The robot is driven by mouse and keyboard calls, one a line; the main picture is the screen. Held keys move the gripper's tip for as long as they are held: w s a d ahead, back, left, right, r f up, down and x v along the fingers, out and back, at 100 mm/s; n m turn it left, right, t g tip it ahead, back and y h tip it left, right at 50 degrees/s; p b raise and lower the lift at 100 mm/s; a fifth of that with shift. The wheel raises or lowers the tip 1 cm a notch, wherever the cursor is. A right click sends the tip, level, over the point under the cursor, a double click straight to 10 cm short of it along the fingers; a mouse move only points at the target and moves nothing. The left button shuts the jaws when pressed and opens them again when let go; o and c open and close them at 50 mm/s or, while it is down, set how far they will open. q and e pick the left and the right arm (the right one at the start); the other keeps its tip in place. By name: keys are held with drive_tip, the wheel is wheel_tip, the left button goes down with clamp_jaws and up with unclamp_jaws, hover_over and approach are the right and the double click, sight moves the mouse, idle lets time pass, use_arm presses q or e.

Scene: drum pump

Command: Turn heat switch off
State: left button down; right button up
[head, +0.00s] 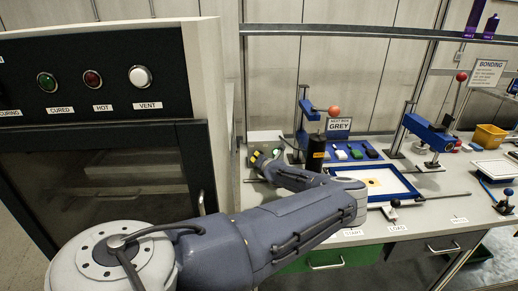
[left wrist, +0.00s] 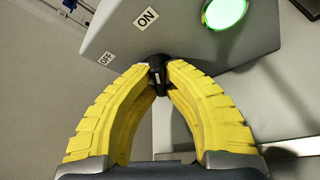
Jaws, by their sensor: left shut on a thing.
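The heat switch (left wrist: 157,72) is a black knob on the face of a grey box (left wrist: 185,35) with labels ON and OFF. My left gripper (left wrist: 158,76) has its two yellow fingers closed on the knob from both sides. A green lamp (left wrist: 222,12) on the box is lit. I cannot tell clearly which label the knob points to. In the head view, my left arm reaches across to the box at the back left of the bench, and its gripper (head: 258,158) covers most of the switch. My right gripper is not in view.
A dark cabinet with lamps labelled CURED, HOT and VENT (head: 140,76) stands at the left. A black cylinder (head: 316,153) and a blue press (head: 303,115) are close to the right of my left gripper. A blue-framed tray (head: 400,192) lies on the bench (head: 470,210).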

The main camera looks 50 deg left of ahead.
use_arm(q)
drive_tip(key=n+t+h, duration=0.1)
drive_tip(key=n, duration=0.2)
drive_tip(key=shift+a+r+h, duration=0.1)
drive_tip(key=shift+h, duration=0.2)
drive_tip(key=n+t+h, duration=0.1)
drive_tip(key=n, duration=0.1)
drive_tip(key=shift+n+t, duration=0.3)
drive_tip(key=shift+t, duration=0.1)
drive_tip(key=shift+n+t+h, duration=0.5)
drive_tip(key=shift+n+t, duration=0.3)
drive_tip(key=shift+n, duration=0.4)
drive_tip(key=shift+w+n+t+h, duration=0.1)
drive_tip(key=shift+n+t+h, duration=0.2)
drive_tip(key=shift+n+t, duration=0.95)
drive_tip(key=shift+n+g, duration=0.25)
drive_tip(key=shift+n, duration=0.2)
drive_tip(key=c, duration=1.5)
unclamp_jaws()
drive_tip(key=shift+o, duration=0.2)
drive_tip(key=shift+v, duration=3.8)
